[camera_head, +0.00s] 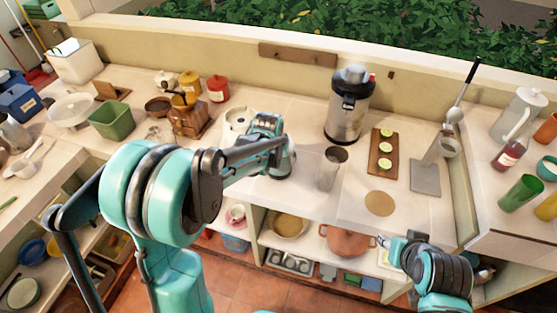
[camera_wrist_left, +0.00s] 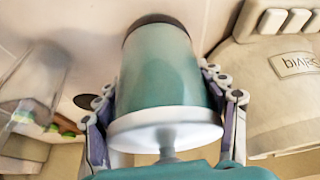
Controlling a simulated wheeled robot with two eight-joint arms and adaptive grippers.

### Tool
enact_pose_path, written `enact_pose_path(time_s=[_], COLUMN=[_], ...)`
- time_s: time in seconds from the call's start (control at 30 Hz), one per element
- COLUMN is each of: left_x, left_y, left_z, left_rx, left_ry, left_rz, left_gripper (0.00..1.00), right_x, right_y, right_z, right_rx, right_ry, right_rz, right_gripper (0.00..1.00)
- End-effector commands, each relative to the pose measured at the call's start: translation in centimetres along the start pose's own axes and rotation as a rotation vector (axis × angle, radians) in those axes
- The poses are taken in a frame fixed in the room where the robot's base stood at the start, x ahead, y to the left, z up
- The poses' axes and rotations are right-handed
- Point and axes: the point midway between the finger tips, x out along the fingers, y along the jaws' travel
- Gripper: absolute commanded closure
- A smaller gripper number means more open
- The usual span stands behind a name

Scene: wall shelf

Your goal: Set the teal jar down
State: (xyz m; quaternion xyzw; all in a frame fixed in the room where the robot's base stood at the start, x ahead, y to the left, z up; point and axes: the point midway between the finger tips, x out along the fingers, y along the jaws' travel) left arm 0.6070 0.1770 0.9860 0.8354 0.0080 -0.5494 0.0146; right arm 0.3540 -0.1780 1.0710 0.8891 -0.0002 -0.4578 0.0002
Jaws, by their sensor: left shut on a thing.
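The teal jar (camera_wrist_left: 165,75) fills the middle of the left wrist view. It has a dark base band and a white lid with a knob toward the camera. My left gripper (camera_wrist_left: 165,110) is shut on its sides, one finger on each side. In the head view my left gripper (camera_head: 278,162) is over the counter (camera_head: 300,205), and my arm and gripper largely hide the jar. I cannot tell whether the jar's base touches the counter. My right gripper (camera_head: 383,243) is low at the right, in front of the shelf; its fingers are too small to read.
A clear tumbler (camera_head: 332,168) stands close right of the left gripper, with a steel dispenser (camera_head: 350,105) behind. A board with lime slices (camera_head: 383,165) and a round cork mat (camera_head: 380,203) lie farther right. A wooden grinder (camera_head: 188,118) and red canister (camera_head: 218,88) stand left.

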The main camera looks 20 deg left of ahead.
Motion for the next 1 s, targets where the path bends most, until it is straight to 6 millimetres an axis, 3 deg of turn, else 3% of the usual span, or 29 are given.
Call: enact_pose_path(time_s=[0.37, 0.4, 0.47, 0.83, 1.0], left_x=[0.5, 0.5, 0.4, 0.2, -1.8], left_y=[0.0, 0.0, 0.0, 0.0, 0.0], left_z=[0.2, 0.2, 0.2, 0.1, 0.0], left_rx=[0.0, 0.0, 0.0, 0.0, 0.0], left_ry=[0.001, 0.0, 0.0, 0.0, 0.0], left_rz=[0.0, 0.0, 0.0, 0.0, 0.0], left_gripper=[0.88, 0.22, 0.09, 0.09, 0.09], right_x=[0.3, 0.2, 0.2, 0.1, -0.5], right_y=[0.0, 0.0, 0.0, 0.0, 0.0], right_z=[0.2, 0.2, 0.2, 0.1, -0.4], right_rx=[0.0, 0.0, 0.0, 0.0, 0.0], right_ry=[0.0, 0.0, 0.0, 0.0, 0.0], right_rz=[0.0, 0.0, 0.0, 0.0, 0.0], right_gripper=[0.6, 0.6, 0.6, 0.6, 0.6])
